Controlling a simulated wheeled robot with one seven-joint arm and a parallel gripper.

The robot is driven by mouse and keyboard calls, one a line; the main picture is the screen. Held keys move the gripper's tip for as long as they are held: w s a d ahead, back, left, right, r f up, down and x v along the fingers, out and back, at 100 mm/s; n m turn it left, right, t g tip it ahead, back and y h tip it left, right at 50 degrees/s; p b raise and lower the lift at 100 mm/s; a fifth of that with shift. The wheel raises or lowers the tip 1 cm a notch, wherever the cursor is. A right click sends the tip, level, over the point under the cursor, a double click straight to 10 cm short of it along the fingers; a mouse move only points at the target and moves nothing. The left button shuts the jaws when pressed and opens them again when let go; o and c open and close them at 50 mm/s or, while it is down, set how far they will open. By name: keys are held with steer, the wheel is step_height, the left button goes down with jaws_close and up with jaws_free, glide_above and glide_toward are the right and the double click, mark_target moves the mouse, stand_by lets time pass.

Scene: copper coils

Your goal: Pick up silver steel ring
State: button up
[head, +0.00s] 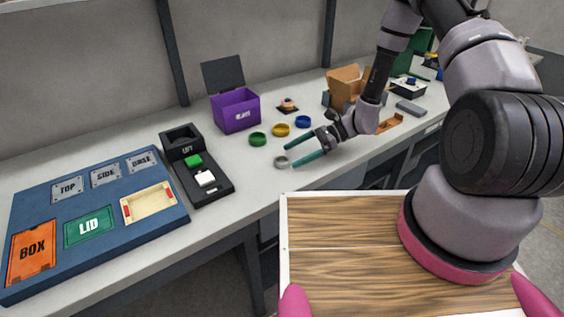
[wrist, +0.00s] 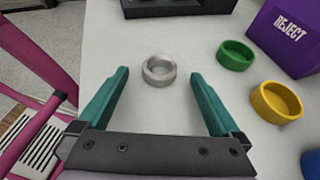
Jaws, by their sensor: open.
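The silver steel ring (head: 282,162) lies flat on the white bench, near its front edge. In the wrist view the ring (wrist: 159,70) is just beyond and between the fingertips, slightly left of their centre. My gripper (head: 290,155) has two teal fingers spread apart and holds nothing. In the head view the fingertips are close to the ring, one behind it and one to its right. In the wrist view the open fingers (wrist: 160,80) point toward it. I cannot tell how high they are above the bench.
A green ring (head: 257,139), a yellow ring (head: 280,130) and a blue ring (head: 302,122) lie nearby. Behind them stands a purple reject box (head: 236,112). A black fixture (head: 207,185) sits left of the silver ring, beside a blue board (head: 150,233). Bench around the silver ring is clear.

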steer(key=shift+x, duration=1.35)
jaws_close()
steer(key=shift+r, duration=0.1)
